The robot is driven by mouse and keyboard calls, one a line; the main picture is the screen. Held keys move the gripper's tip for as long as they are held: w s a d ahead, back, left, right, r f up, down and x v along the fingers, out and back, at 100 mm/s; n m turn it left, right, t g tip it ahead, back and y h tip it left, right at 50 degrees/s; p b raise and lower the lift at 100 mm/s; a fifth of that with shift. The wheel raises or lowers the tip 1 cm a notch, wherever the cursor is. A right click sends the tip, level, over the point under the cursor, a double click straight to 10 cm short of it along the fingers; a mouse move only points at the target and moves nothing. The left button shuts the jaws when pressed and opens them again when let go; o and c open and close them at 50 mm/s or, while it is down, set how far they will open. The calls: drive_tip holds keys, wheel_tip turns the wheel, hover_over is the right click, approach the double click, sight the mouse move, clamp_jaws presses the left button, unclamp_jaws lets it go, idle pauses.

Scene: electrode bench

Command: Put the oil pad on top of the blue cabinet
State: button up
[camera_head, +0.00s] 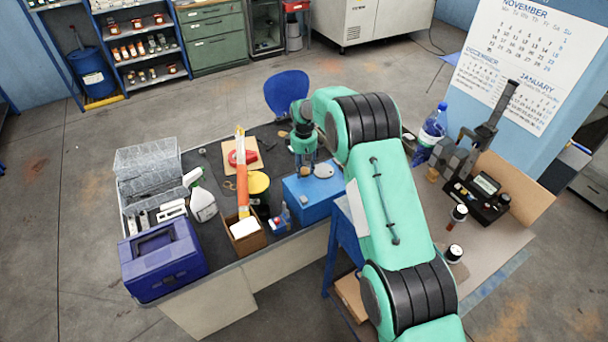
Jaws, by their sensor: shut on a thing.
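The blue cabinet (312,202) is a small box with a flat top near the middle of the bench. My gripper (305,168) points down over the back left part of its top. It is shut on a small pale round piece, which I take for the oil pad (323,171). The pad shows beside the fingertips, over the cabinet top. The fingers hide part of it, and I cannot tell whether it touches the cabinet.
A yellow-topped dark can (258,184), an orange level (242,180), a spray bottle (202,203) and a cardboard box (244,237) stand left of the cabinet. A purple toolbox (162,260) is at the front left. A blue-capped bottle (432,130) stands right of my arm.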

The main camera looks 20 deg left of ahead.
sight(304, 171)
drive_tip(key=shift+f, duration=1.65)
drive_tip(key=shift+f, duration=0.15)
drive_tip(key=o, duration=1.2)
wheel_tip(304, 171, up, 12)
drive_tip(key=shift+f, duration=0.1)
drive_tip(key=shift+r, duration=0.25)
drive_tip(key=shift+r, duration=0.1)
